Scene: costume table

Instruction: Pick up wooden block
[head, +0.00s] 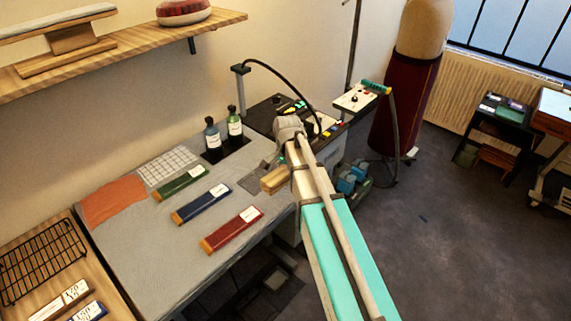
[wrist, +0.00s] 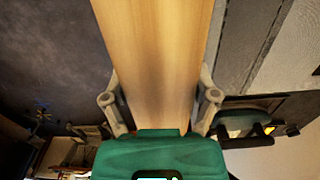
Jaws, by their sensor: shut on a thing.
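The wooden block (head: 275,180) is pale tan and shows in the head view beside my arm, near the right end of the grey-covered table (head: 150,245). In the wrist view the block (wrist: 157,50) runs from the top edge down to my gripper. My gripper (wrist: 159,103) is shut on the block, with one grey finger at each side of it. In the head view my arm hides most of the gripper. I cannot tell from these frames whether the block touches the table.
Green (head: 181,183), blue (head: 201,203) and red (head: 231,230) bars lie on the table. Two bottles (head: 235,123) stand in a dark holder behind them. A black wire rack (head: 40,262) is at the left. A wall shelf (head: 120,52) hangs above. Open floor (head: 450,230) lies right.

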